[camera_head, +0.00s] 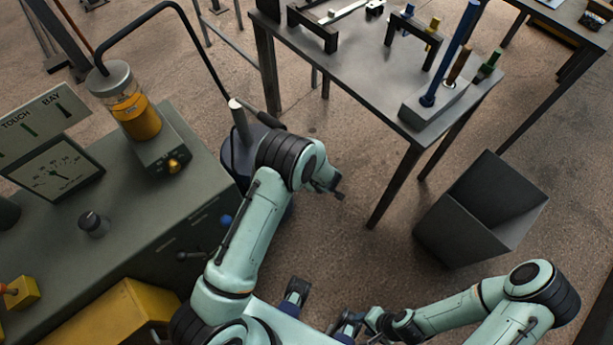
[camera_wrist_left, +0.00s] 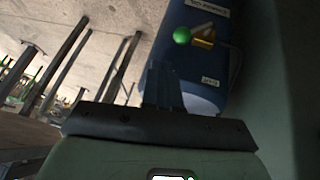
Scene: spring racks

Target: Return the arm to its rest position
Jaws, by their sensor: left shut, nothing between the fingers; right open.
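My left arm (camera_head: 250,230) comes in from the lower left and bends at a dark elbow joint beside a dark blue tank (camera_head: 238,160). In the left wrist view my left gripper (camera_wrist_left: 162,75) is shut and empty, its fingers in front of the blue tank (camera_wrist_left: 205,95); I cannot tell if they touch it. My right arm (camera_head: 455,312) reaches in from the lower right, folded low near my body. My right gripper (camera_head: 348,325) is open at the bottom middle, with nothing seen in it.
A grey bench (camera_head: 140,215) with a gauge and an amber jar (camera_head: 136,115) is at left. A hose arcs from the jar to the tank. A table (camera_head: 350,85) with tool racks stands at the back. A dark open bin (camera_head: 470,225) is at right. Floor between is clear.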

